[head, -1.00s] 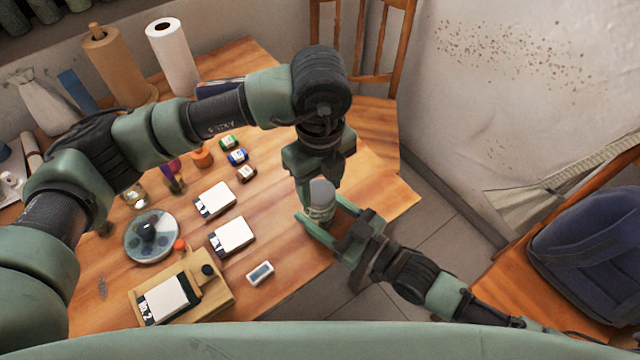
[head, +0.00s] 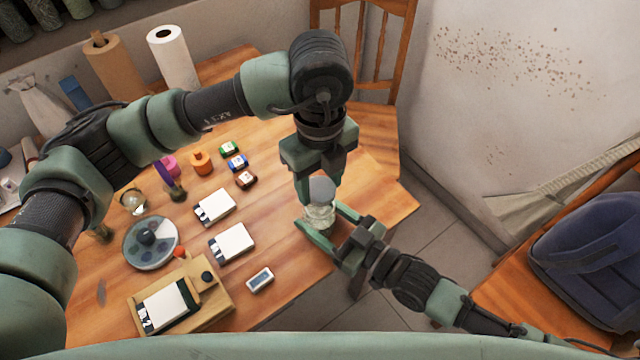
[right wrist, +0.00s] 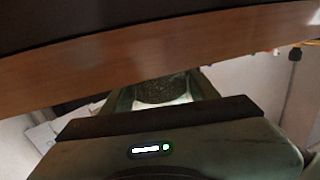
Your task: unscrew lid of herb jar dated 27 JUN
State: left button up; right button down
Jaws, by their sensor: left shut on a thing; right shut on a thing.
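A small glass jar (head: 320,216) with a grey lid (head: 321,190) is upright near the right end of the wooden table. My left gripper (head: 319,188) comes down from above and is shut on the lid. My right gripper (head: 328,226) reaches in from the lower right and is shut around the jar's glass body. In the right wrist view, a dark rounded part of the jar (right wrist: 165,88) shows between the right fingers. No date on the jar can be read. I cannot tell whether the jar touches the table or whether the lid is loose.
On the table (head: 285,265) are white-topped cards, small coloured boxes (head: 237,162), a round glass-like dish (head: 150,243), a wooden board (head: 212,290) and a small white device (head: 260,280). Paper rolls (head: 172,57) stand at the back. A chair with a dark backpack (head: 590,240) is at right.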

pick_arm(q)
notch_tip(320, 180, up, 3)
jog(key=shift+f, duration=0.2)
pick_arm(e)
jog(key=shift+c, duration=1.6)
grip_release()
